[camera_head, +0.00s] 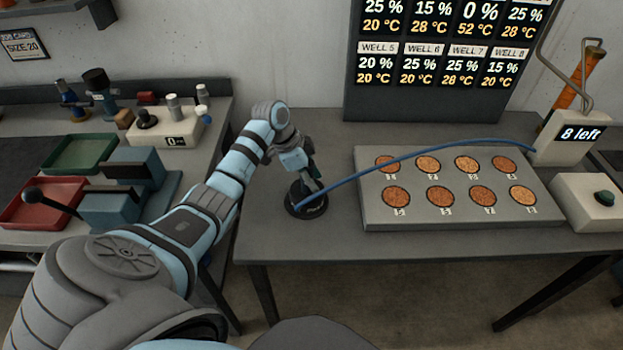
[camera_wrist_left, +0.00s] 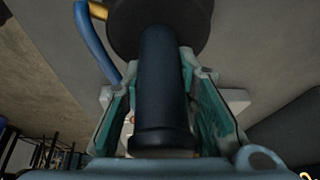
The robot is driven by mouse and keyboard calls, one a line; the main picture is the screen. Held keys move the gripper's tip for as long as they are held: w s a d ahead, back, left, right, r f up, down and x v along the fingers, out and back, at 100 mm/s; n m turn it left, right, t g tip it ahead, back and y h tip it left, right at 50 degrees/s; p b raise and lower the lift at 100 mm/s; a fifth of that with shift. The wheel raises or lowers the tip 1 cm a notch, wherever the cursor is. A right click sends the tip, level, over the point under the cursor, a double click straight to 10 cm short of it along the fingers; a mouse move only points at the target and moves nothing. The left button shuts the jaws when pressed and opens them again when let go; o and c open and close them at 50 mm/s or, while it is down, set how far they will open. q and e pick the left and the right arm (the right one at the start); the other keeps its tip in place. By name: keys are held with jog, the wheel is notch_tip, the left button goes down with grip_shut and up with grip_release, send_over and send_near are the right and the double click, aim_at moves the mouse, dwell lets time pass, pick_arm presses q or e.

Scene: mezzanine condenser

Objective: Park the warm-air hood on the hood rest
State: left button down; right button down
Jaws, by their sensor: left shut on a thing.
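My left gripper (camera_head: 304,172) is shut on the dark upright handle of the warm-air hood (camera_head: 299,190). In the left wrist view the handle (camera_wrist_left: 163,90) stands between the two green-lined fingers, with the wide dark round hood body (camera_wrist_left: 160,22) beyond it. A blue hose joins the hood's side. Under the hood, a black round base with small white lettering, apparently the hood rest (camera_head: 315,211), shows at the table's left part. The hood is at or just above it; I cannot tell whether they touch. My right gripper is not in view.
Red (camera_head: 40,205) and green (camera_head: 80,153) trays lie on the left bench. Table front near the rest is clear.

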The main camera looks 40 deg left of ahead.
pick_arm(q)
jog(key=c, duration=1.3)
grip_release()
jog(key=shift+r, duration=0.15)
jog(key=v, duration=1.2)
jog(key=shift+p, duration=0.45)
